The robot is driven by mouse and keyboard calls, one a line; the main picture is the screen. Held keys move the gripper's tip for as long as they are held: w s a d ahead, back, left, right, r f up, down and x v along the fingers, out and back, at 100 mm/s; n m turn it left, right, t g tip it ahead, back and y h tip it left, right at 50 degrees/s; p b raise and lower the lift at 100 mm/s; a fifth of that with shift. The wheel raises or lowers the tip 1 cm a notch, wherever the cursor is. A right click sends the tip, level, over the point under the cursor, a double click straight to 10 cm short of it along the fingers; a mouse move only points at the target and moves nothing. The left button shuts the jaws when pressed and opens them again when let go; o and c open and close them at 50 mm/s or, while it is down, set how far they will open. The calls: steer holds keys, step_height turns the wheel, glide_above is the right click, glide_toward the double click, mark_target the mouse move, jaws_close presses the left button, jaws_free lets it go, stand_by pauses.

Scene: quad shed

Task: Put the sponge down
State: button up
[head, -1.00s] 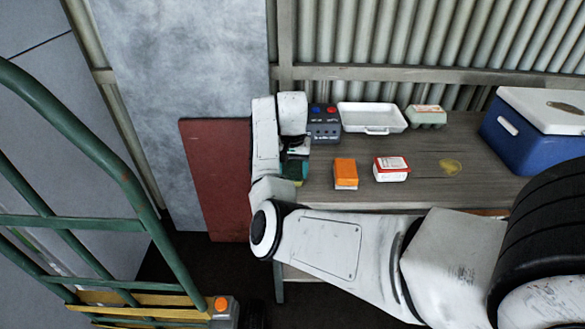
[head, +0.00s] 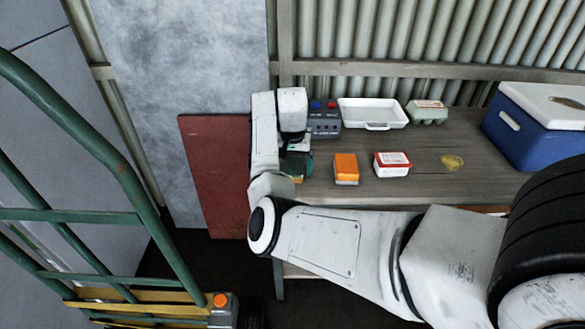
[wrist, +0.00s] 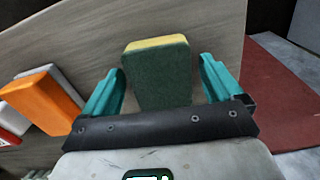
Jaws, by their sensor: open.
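The sponge (wrist: 158,75), dark green with a yellow layer, rests on the wooden bench between the fingers of my gripper (wrist: 163,85) in the wrist view. The teal fingers are open, with a gap showing on each side of the sponge. In the head view my gripper (head: 298,155) is over the left end of the bench (head: 430,150). The sponge (head: 298,165) shows there only in part, largely covered by my gripper and arm.
An orange box (head: 345,168) and a red-and-white tub (head: 392,164) stand right of my gripper. Behind are a grey button box (head: 324,125), a white tray (head: 372,113) and an egg carton (head: 427,111). A blue cooler (head: 535,135) stands at the right. A green hand truck (head: 110,170) is at left.

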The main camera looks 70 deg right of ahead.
mark_target(291, 167)
step_height(291, 167, up, 11)
steer(key=p, duration=0.1)
steer(key=shift+n+h, duration=0.9)
steer(key=a+f, duration=0.1)
steer(key=f, duration=0.1)
steer(key=s+a+f, duration=0.1)
steer(key=f, duration=0.1)
steer(key=s+a+f, duration=0.1)
steer(key=a+f, duration=0.1)
steer(key=s+a+f+n, duration=0.4)
steer(key=s+a, duration=0.1)
steer(key=a, duration=0.5)
steer(key=s+a+f+n+y, duration=0.1)
steer(key=s+a+f+n, duration=0.3)
steer(key=a, duration=0.6)
steer(key=s+a+f+n+t, duration=0.1)
steer(key=s+a+f+n, duration=0.3)
steer(key=a, duration=0.6)
steer(key=shift+s+a+f+y, duration=0.35)
steer(key=shift+s+f, duration=0.25)
steer(key=shift+s, duration=0.5)
steer(key=shift+r+p, duration=0.8)
